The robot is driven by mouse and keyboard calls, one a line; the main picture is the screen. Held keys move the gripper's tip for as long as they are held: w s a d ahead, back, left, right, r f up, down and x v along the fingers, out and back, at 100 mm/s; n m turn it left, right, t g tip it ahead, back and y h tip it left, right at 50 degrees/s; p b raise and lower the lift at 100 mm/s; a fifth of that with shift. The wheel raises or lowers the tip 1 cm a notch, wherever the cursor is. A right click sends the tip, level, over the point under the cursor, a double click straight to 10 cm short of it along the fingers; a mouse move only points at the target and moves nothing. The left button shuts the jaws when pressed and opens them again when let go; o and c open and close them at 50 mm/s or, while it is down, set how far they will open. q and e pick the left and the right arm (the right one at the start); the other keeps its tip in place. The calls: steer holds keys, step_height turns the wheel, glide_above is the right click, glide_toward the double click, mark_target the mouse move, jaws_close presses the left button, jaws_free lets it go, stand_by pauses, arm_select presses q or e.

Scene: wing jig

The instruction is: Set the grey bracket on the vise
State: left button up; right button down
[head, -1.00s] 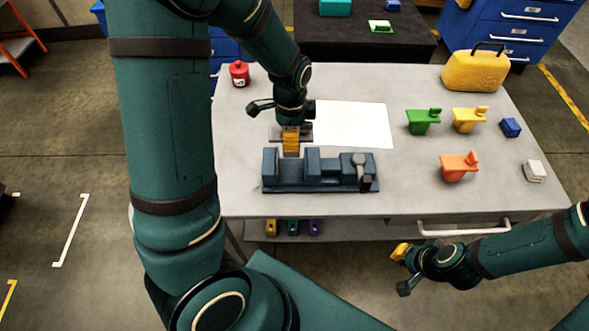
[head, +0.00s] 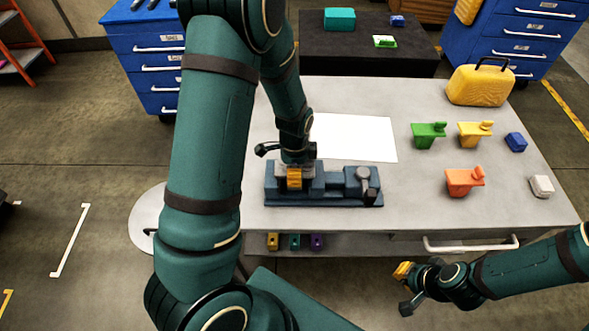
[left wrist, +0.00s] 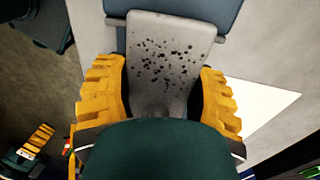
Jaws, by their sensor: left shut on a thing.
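The grey bracket (left wrist: 165,60), speckled with dark spots, is between the yellow fingers of my left gripper (left wrist: 165,100) in the left wrist view. In the head view my left gripper (head: 294,180) is over the left part of the dark blue vise (head: 335,198). The bracket is mostly hidden there by the gripper. Part of the vise (left wrist: 190,8) shows behind the bracket in the left wrist view. I cannot tell whether they touch. My right gripper (head: 404,288) is low in front of the table, away from the vise, its opening unclear.
Green (head: 428,135), yellow (head: 474,134) and orange (head: 463,181) brackets stand on the table's right side, near a blue block (head: 516,142) and a whitish block (head: 541,186). A yellow case (head: 480,88) is at the back right. A white sheet (head: 355,138) lies behind the vise.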

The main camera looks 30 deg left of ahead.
arm_select(q)
steer(key=shift+f, duration=0.2)
steer(key=o, duration=1.3)
steer(key=shift+r, duration=0.1)
steer(key=shift+r, duration=0.15)
step_height(320, 180, up, 12)
steer(key=shift+p, duration=0.9)
